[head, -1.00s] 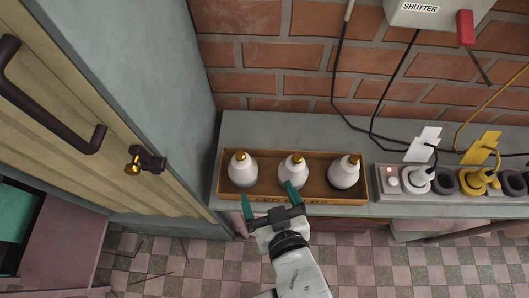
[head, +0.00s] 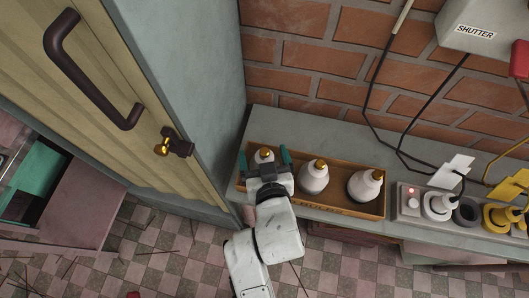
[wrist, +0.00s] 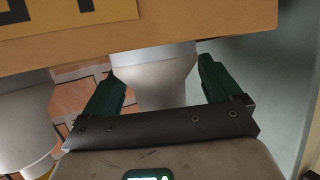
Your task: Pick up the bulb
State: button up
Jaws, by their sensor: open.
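Three white bulbs with gold caps stand in a row in a wooden tray: a left bulb (head: 262,155), a middle bulb (head: 313,178) and a right bulb (head: 366,186). My gripper (head: 264,159) is open at the left bulb, with one green finger on each side of it. In the head view my gripper hides the lower part of that bulb. In the wrist view a white bulb (wrist: 155,76) shows between the open fingers, with gaps on both sides. Another white bulb (wrist: 24,125) is at the left there.
The wooden tray (head: 342,209) lies on a grey ledge (head: 262,122) against a brick wall. Its labelled side crosses the top of the wrist view (wrist: 210,18). A door frame stands close at the left.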

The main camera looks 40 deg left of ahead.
jog(key=shift+w+a+f, duration=0.15)
jog(key=shift+w+a, duration=0.1)
jog(key=shift+a, duration=0.05)
jog(key=shift+f, duration=0.1)
jog(key=c, duration=1)
jog(key=shift+o, duration=0.2)
